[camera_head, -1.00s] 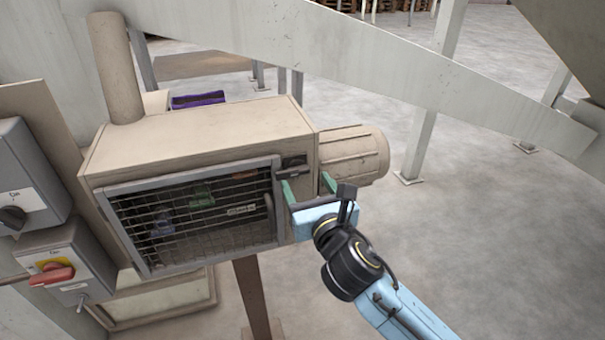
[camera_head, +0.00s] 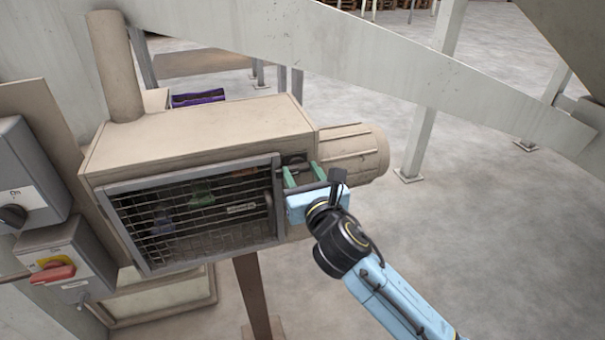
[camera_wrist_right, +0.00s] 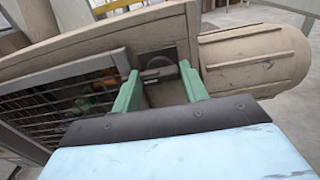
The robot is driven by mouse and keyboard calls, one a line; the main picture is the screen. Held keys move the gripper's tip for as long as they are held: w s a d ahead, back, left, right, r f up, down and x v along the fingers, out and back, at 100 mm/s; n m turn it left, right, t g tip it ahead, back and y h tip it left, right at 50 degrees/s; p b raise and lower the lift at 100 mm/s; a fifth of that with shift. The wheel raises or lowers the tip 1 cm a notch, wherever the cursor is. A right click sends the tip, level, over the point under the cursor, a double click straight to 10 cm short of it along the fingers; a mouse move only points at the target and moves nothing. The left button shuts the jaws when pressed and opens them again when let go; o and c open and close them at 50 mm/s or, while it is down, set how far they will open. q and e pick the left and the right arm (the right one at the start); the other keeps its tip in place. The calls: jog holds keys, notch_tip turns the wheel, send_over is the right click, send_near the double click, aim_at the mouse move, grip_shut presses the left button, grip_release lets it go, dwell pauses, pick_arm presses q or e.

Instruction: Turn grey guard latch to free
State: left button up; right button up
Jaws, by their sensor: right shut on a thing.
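The guard is a grey-framed wire mesh door (camera_head: 190,215) on the front of the beige machine housing. The grey guard latch (camera_wrist_right: 160,73) is a small bar on a dark plate at the guard's upper right corner, and it lies between my fingers in the right wrist view. My right gripper (camera_head: 302,170) is at that corner, shut on the latch; its green fingers (camera_wrist_right: 158,72) stand on either side of it. In the head view the fingers partly hide the latch, so its exact angle is hard to tell. My left gripper is not in view.
A beige ribbed motor (camera_head: 355,152) sticks out just right of the gripper. Control boxes with a black knob (camera_head: 12,216) and a red handle (camera_head: 52,274) stand at the left. A sloping grey beam (camera_head: 400,80) crosses above. The floor at right is clear.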

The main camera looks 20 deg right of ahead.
jog(key=shift+m, duration=0.4)
jog(key=m+p, duration=0.1)
jog(key=m, duration=0.2)
jog(key=shift+d+p, duration=0.1)
jog(key=shift+p, duration=0.3)
jog(key=m, duration=0.3)
jog(key=shift+m+p, duration=0.3)
jog(key=shift+p, duration=0.1)
jog(key=m, duration=0.5)
jog(key=shift+d+f+m+p, duration=0.1)
jog(key=shift+f+m+p, duration=0.05)
jog(key=shift+m+p, duration=0.2)
jog(key=m, duration=0.4)
jog(key=shift+f+m, duration=0.1)
jog(key=shift+m, duration=0.25)
jog(key=o, duration=1)
